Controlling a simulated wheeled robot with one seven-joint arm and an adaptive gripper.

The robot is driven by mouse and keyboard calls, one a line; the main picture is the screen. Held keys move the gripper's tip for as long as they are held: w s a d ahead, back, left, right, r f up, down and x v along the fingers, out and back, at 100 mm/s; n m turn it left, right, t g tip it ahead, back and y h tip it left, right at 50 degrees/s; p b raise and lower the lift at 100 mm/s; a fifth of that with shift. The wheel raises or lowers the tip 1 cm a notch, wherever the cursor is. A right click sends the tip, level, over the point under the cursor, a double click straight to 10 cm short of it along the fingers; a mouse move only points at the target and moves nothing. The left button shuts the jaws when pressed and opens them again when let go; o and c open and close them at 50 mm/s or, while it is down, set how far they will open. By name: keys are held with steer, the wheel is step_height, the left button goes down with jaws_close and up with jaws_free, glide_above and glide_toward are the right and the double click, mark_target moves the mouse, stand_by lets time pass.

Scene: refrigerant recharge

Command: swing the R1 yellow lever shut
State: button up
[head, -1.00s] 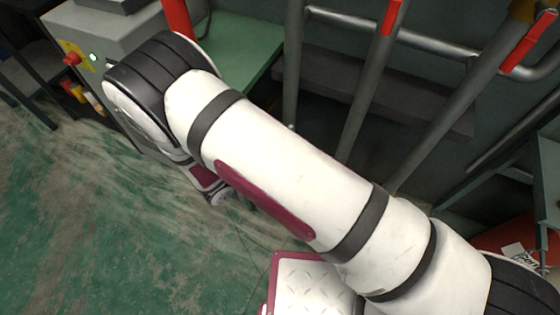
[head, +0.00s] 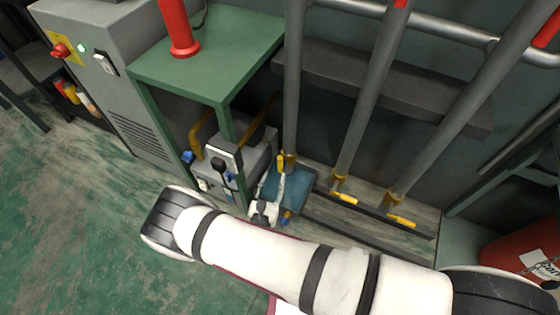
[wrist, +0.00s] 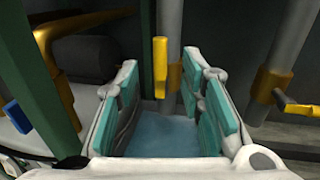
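A yellow lever (wrist: 160,66) hangs upright along the leftmost grey pipe's brass valve in the wrist view. In the head view the lever (head: 281,163) shows at the foot of that pipe. No R1 label is readable. My gripper (wrist: 165,92) is open, its teal-padded fingers spread left and right, with the lever appearing in the gap between them. I see no contact, and the depth left to the lever is hard to judge. In the head view my gripper (head: 272,192) is small and partly hidden by my wrist.
Two more pipes stand to the right, with yellow levers (head: 345,198) (head: 402,221) lying crosswise. A blue tray (head: 302,184) lies below the leftmost pipe. A green stand (head: 235,62) with a grey machine (head: 257,160) is close on the left. The green floor is open at left.

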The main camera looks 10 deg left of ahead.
mark_target(279, 162)
steer(key=w, duration=0.3)
steer(key=w+d+b, duration=0.1)
steer(key=w, duration=0.2)
steer(key=w+b, duration=0.1)
steer(key=w, duration=0.1)
steer(key=shift+w+d, duration=0.15)
steer(key=shift+w, duration=0.25)
steer(key=shift+c, duration=0.2)
jaws_close()
